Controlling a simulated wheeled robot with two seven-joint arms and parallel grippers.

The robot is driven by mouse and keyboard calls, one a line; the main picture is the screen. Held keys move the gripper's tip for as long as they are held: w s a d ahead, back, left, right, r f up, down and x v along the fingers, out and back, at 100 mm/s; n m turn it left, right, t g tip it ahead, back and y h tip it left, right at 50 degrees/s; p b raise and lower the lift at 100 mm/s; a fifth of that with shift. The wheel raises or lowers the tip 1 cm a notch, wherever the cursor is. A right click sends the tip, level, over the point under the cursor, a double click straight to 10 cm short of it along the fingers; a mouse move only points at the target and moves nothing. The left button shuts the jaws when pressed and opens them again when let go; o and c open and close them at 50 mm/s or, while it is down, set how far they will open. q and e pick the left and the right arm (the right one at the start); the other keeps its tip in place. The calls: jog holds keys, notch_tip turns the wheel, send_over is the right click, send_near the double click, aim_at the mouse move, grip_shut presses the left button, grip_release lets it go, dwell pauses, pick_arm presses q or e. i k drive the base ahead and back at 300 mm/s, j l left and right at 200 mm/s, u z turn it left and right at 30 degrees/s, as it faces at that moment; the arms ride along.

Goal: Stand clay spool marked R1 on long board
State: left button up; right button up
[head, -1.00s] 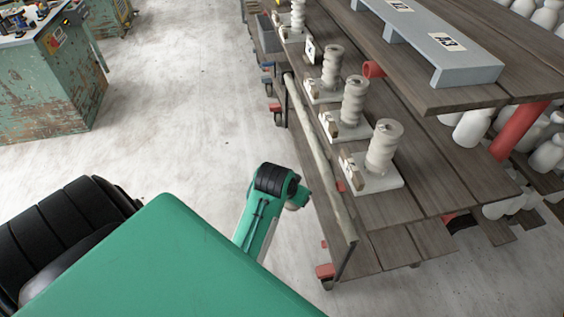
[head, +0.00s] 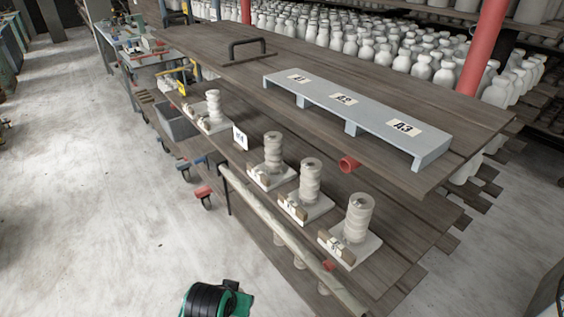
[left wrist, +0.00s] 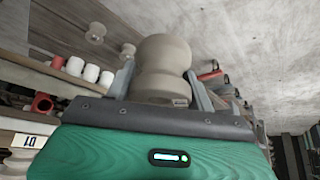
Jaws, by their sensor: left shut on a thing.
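My left gripper (left wrist: 160,78) is shut on a pale clay spool (left wrist: 165,50) with a narrow waist, in the left wrist view. Its fingers press on both sides. I cannot make out an R1 mark on it. A long grey raised board (head: 345,118) with white labels along its top lies on the upper wooden shelf in the head view. No spool stands on it. The left gripper and held spool are not in the head view; only a green and black part of my arm shows at its bottom edge. My right gripper is not in view.
Several stacked clay spools (head: 357,220) stand on white plates on the lower shelf (head: 400,245). A red pipe end (head: 348,163) juts out under the upper shelf. A rail (head: 285,235) runs along the front. Many white bottles (head: 400,62) stand behind. Open floor (head: 90,200) lies left.

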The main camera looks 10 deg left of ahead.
aim_at(189, 32)
jog(key=i+j, duration=0.1)
jog(key=j, duration=0.3)
jog(key=i+j+z, duration=0.1)
jog(key=j, duration=0.3)
jog(key=i+j, duration=0.15)
jog(key=j, duration=0.25)
jog(key=i+j+z, duration=0.15)
jog(key=j, duration=0.7)
jog(key=i+j, duration=0.15)
jog(key=j, duration=0.2)
jog(key=i+j+z, duration=0.1)
jog(key=j, duration=0.25)
jog(key=i+j+z, duration=0.1)
jog(key=i+j, duration=0.15)
jog(key=j, duration=0.15)
jog(key=i+j, duration=0.15)
jog(key=j, duration=0.25)
jog(key=i+j+z, duration=0.1)
jog(key=j, duration=0.25)
